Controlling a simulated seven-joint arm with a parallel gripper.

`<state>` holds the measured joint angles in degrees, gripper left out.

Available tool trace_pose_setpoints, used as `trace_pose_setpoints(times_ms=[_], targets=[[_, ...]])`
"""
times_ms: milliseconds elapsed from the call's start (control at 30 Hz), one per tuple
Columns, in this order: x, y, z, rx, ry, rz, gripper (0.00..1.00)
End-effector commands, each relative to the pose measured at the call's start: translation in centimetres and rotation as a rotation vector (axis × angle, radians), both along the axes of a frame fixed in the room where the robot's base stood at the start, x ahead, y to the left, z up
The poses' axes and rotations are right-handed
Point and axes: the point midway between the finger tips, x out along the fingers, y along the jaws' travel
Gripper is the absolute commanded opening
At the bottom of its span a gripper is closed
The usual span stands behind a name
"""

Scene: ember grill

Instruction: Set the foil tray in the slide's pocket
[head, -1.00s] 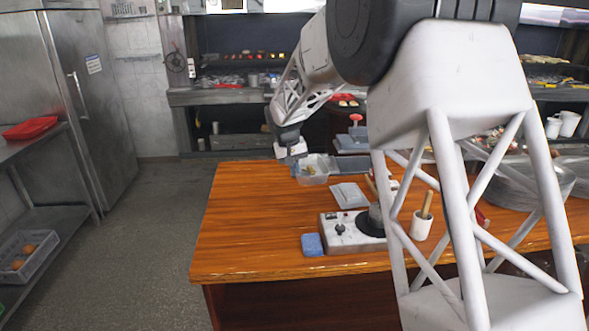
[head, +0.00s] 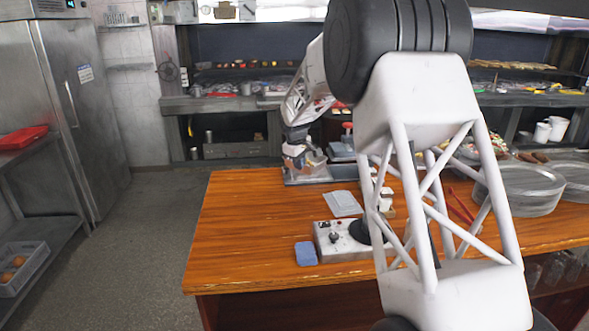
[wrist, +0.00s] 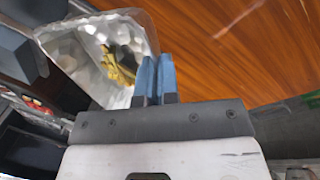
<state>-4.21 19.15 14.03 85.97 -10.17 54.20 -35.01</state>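The foil tray (wrist: 75,50) is a crinkled silvery tray with yellow food in it, seen in the wrist view. It also shows in the head view (head: 316,164), at the far left of the wooden table. My gripper (wrist: 157,62) has its two blue fingers close together on the tray's rim; in the head view my gripper (head: 294,163) is at the tray's left side. A flat grey plate, seemingly the slide (head: 310,179), shows below the tray in front of the grey press with a red knob (head: 347,138). Its pocket is hidden, and I cannot tell whether the tray touches it.
A white control box (head: 345,240) with a black round plate, a blue sponge (head: 306,254) and pale sheets (head: 342,203) are on the table (head: 240,230). The table's left front is clear. My arm hides part of the middle.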

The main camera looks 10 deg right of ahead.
Motion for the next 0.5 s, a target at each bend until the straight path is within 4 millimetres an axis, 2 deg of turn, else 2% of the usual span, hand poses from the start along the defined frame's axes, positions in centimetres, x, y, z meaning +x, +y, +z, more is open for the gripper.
trace_pose_setpoints(times_ms=[500], targets=[[5.8,-4.3,-0.2,0.0,-0.001,0.437,0.0]])
